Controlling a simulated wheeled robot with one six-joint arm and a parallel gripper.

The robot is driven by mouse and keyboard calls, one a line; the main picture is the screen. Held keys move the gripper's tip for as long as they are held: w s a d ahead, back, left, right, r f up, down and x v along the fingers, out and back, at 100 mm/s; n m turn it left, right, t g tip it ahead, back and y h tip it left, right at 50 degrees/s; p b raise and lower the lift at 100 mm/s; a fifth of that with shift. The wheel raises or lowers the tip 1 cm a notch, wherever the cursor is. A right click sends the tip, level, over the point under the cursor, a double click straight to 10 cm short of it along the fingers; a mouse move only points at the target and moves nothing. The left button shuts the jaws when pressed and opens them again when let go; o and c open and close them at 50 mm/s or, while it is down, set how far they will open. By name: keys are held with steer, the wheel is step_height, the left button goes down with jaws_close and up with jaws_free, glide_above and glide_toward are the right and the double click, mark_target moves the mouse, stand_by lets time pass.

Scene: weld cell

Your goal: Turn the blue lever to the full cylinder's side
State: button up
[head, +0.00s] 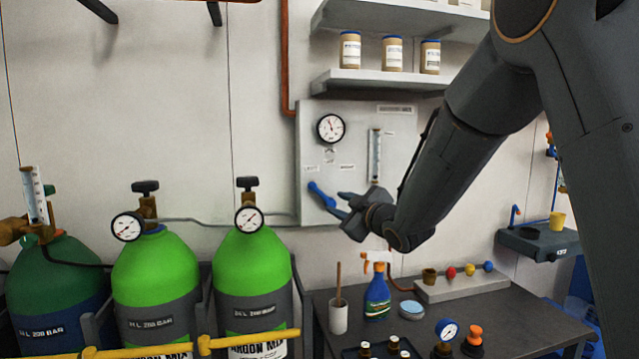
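The blue lever (321,195) is on the front of a grey wall panel (306,147), below a round gauge and small labels. It slants, upper left end to lower right end. My gripper (337,204) reaches in from the right at the lever's lower right end. Its two dark fingers look parted, one above the other, with the lever's end near or between them; I cannot tell whether they touch it. Two bright green cylinders, one left (155,272) and one right (250,267), each carry a gauge, left (127,227) and right (249,218). Their needles are too small to read surely.
A dark bench (500,322) below the panel holds a blue bottle (377,295), a white cup (338,318) and small fittings. Shelves (385,82) with jars are above. A yellow rail (250,341) crosses before the cylinders. A darker green cylinder (55,275) stands far left.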

mark_target(317, 190)
steer(key=shift+n+y, duration=0.5)
steer(key=shift+y, duration=0.1)
steer(key=w+a+p, duration=0.1)
steer(key=w, duration=0.1)
steer(key=w+a+r+p, duration=0.1)
steer(key=w+a, duration=0.1)
steer(key=w+a+p, duration=0.1)
steer(key=w+a, duration=0.1)
steer(key=shift+w+a+r, duration=0.25)
steer(key=shift+w+r, duration=0.15)
jaws_close()
